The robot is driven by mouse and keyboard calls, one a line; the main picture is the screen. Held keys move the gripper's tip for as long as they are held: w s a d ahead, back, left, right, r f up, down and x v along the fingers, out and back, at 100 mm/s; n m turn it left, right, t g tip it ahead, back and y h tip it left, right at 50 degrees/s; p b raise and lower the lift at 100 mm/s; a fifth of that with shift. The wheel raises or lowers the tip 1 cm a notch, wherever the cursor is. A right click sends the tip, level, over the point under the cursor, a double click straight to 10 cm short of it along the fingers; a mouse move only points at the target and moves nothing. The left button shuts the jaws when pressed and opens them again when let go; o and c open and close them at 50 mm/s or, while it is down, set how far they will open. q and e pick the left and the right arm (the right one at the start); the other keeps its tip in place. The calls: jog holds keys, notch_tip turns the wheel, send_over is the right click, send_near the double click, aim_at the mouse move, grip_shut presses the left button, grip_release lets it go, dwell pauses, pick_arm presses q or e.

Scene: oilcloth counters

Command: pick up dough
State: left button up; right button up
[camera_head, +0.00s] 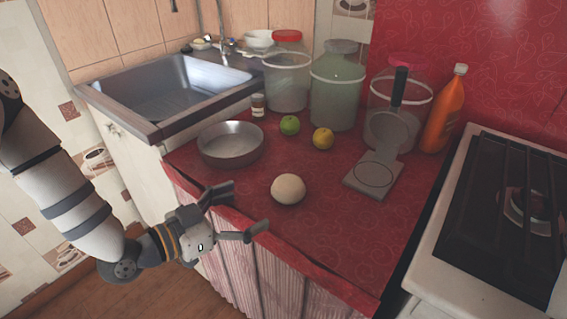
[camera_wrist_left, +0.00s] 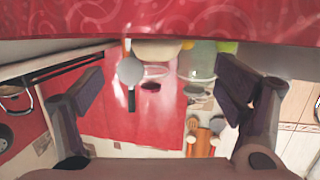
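The dough (camera_head: 288,189) is a pale round ball on the red oilcloth counter (camera_head: 325,225), near its front edge. My left gripper (camera_head: 248,208) is open and empty at the front edge, to the left of the dough and apart from it. Its two fingers point toward the counter. In the left wrist view the open fingers (camera_wrist_left: 163,95) stand wide apart with nothing held between them. A pale shape at the top there, partly cut off by a red band, may be the dough; I cannot tell. My right gripper is not in view.
A metal pan (camera_head: 231,145), a green fruit (camera_head: 289,125) and a yellow fruit (camera_head: 323,138) stand behind the dough. Jars (camera_head: 338,90) and an orange bottle (camera_head: 444,110) stand at the back. A stove (camera_head: 510,215) is at the right.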

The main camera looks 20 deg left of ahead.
aim_at(286, 190)
pick_arm(q)
jog(key=x, duration=0.3)
jog(key=b+x, duration=0.1)
jog(key=x, duration=0.3)
jog(key=r+x, duration=0.1)
jog(key=x, duration=0.2)
jog(key=shift+w+d, duration=0.15)
jog(key=shift+d, duration=0.35)
jog(key=shift+w+d, duration=0.2)
jog(key=shift+w, duration=0.2)
jog(key=shift+r, duration=0.1)
jog(key=c, duration=1.3)
jog(key=shift+c, duration=0.2)
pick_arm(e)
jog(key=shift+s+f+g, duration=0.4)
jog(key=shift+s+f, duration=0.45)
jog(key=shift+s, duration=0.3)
pick_arm(q)
jog(key=shift+r, duration=0.1)
